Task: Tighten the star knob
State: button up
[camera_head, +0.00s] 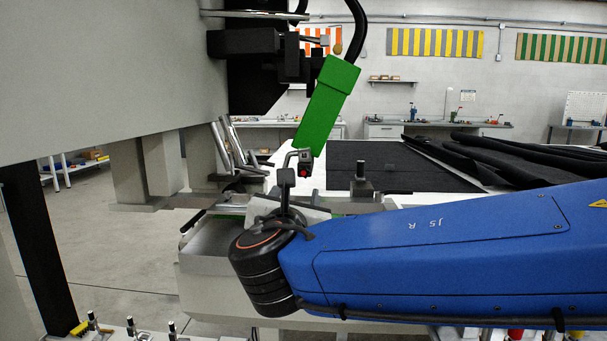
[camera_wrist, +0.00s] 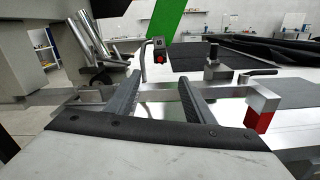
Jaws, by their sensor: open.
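My gripper (camera_wrist: 160,80) is open and empty in the wrist view, its two dark fingers spread apart. In the head view its fingers are partly hidden behind my wrist. A dark knob (camera_wrist: 213,48) stands upright on a metal block, beyond and right of my fingers. It also shows in the head view as a black-topped post (camera_head: 363,167). A dark, low shape (camera_wrist: 100,75) lies below shiny tubes, beyond and left of my fingers. I cannot tell from its outline which of these is the star knob. Neither is between my fingers.
A metal bar with a red block (camera_wrist: 260,120) crosses close behind my right finger. Shiny tubes (camera_head: 233,142) lean at left. Dark cloth (camera_head: 500,150) lies at right.

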aim_at(304, 173)
jog(key=w, duration=1.6)
jog(key=shift+w+d, duration=0.15)
jog(key=shift+d, duration=0.15)
jog(key=c, duration=1)
jog(key=shift+c, duration=0.2)
jog(key=shift+m, duration=0.4)
jog(key=m, duration=0.3)
jog(key=shift+f+m, duration=0.1)
jog(key=shift+m, duration=0.2)
jog(key=shift+d+m, duration=0.1)
jog(key=shift+m, duration=2.1)
